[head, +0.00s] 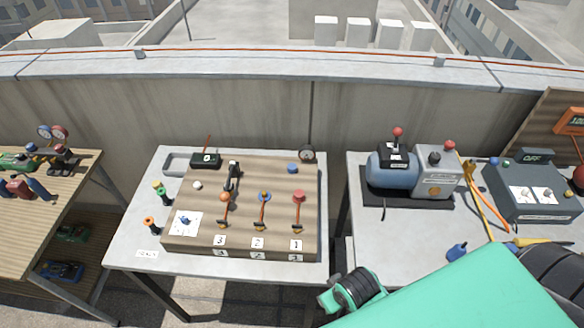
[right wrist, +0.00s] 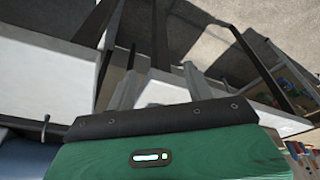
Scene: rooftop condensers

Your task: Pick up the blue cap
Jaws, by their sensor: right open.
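A small blue cap (head: 292,168) sits near the back right of the slatted wooden board (head: 210,168) on the middle table. A second blue piece (head: 457,250) lies on the right table; I cannot tell its exact shape. My right arm crosses the lower right of the head view, well in front of the board, and its fingers are not clear there. In the right wrist view my right gripper (right wrist: 160,84) is open and empty, with floor and table legs beyond it. My left gripper is not in view.
A compressor (head: 392,170) stands on the right table. A narrow gap separates the tables; a concrete parapet (head: 260,110) runs behind.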

